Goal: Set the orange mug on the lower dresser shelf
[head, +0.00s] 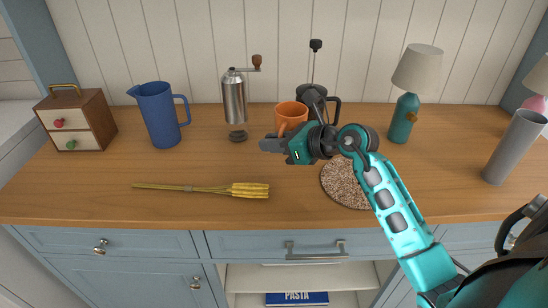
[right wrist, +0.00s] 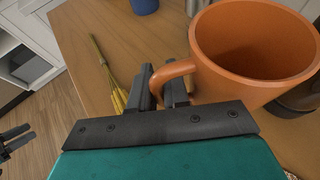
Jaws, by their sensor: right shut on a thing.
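The orange mug (head: 291,114) is upright at the back of the counter, left of the black French press. My right gripper (head: 268,145) reaches it from the front. In the right wrist view, the mug (right wrist: 250,40) is large and empty inside, and the fingers of my right gripper (right wrist: 162,85) are shut on its handle. Whether the mug's base touches the counter is hidden. An open shelf space (head: 245,278) shows under the counter, with a shelf board and a blue PASTA box. My left gripper (right wrist: 18,140) shows at the left edge of the right wrist view, its fingers apart.
A metal grinder (head: 234,100) and blue pitcher (head: 159,115) stand left of the mug. The French press (head: 312,92) is close on its right. Yellow dried stalks (head: 215,189) lie in front. A round speckled mat (head: 342,185) lies under my arm. A lamp (head: 404,115) stands right.

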